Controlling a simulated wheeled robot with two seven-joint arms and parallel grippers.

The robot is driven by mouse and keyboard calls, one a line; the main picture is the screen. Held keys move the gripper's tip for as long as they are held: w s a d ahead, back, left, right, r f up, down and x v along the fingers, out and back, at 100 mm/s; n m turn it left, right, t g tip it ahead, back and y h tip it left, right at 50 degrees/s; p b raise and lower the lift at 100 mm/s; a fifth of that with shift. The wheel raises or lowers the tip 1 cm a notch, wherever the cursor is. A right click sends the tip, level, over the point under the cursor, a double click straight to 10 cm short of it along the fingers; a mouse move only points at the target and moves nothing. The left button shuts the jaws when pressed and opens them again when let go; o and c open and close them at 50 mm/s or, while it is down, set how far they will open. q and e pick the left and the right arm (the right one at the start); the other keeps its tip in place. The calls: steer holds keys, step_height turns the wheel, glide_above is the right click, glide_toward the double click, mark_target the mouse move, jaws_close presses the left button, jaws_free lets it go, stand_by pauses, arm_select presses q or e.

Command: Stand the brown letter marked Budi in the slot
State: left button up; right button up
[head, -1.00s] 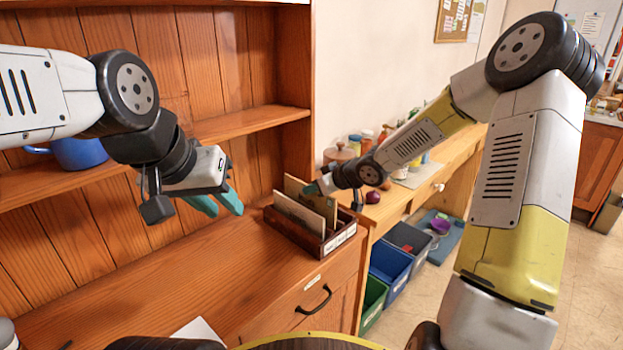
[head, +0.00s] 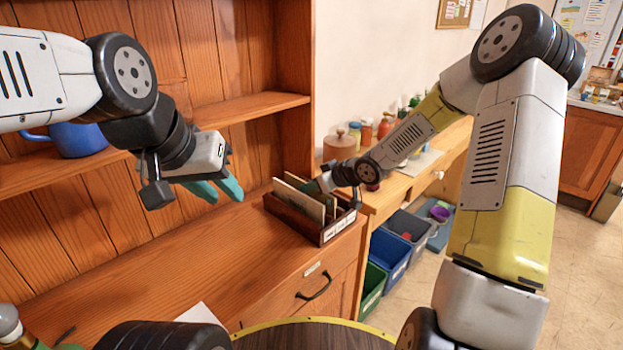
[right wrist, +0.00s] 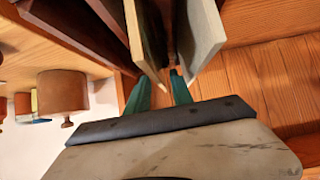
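A wooden letter box (head: 285,223) with slots stands on the counter at the shelf's right end. A pale letter (head: 298,201) stands in its front part, with brownish letters behind. In the right wrist view a tan-brown letter (right wrist: 147,38) stands upright in the box, its near edge between the fingers of my right gripper (right wrist: 160,80). These fingers are apart, with gaps beside the letter. The pale letter is to the right there (right wrist: 203,35). No name is readable, so I cannot confirm Budi. My left gripper (head: 218,188) is open and empty above the counter, left of the box.
A blue mug (head: 75,140) is on the shelf at left. Jars and a wooden canister (head: 340,147) stand on the side bench. Coloured bins (head: 390,260) are below it.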

steer(key=shift+d, duration=0.1)
steer(key=shift+v, duration=3.9)
